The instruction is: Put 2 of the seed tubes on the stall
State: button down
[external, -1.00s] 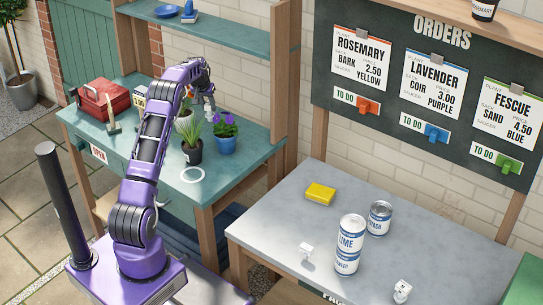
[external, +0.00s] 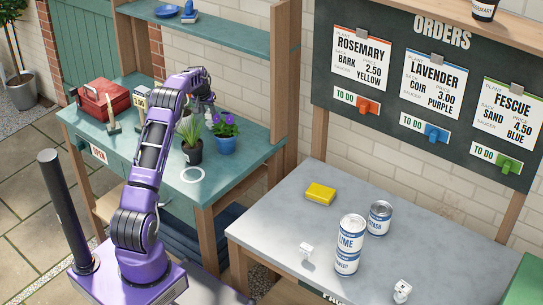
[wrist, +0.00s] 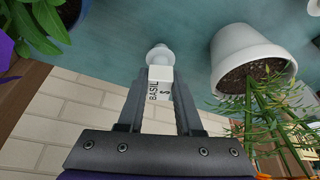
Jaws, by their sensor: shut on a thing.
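In the wrist view my gripper (wrist: 160,84) is shut on a white seed tube (wrist: 158,73) lettered BASIL, with its pale rounded end pointing away from me. In the external view my gripper (external: 207,112) is low over the back of the teal stall (external: 240,162), behind the potted plants. The tube is too small or hidden to make out there. The wrist view shows the teal surface just beyond the tube; I cannot tell whether they touch. No other seed tube is clearly visible.
Close by stand a white pot (wrist: 245,55) with a green plant, a purple-flowered blue pot (external: 225,145) and a black grass pot (external: 192,153). A white ring (external: 193,174) lies near the stall's front. A red toolbox (external: 100,98) stands left. Cans occupy the grey bench (external: 290,215).

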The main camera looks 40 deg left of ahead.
jog(key=shift+f, duration=0.4)
jog(key=c, duration=0.5)
grip_release()
jog(key=shift+r, duration=0.1)
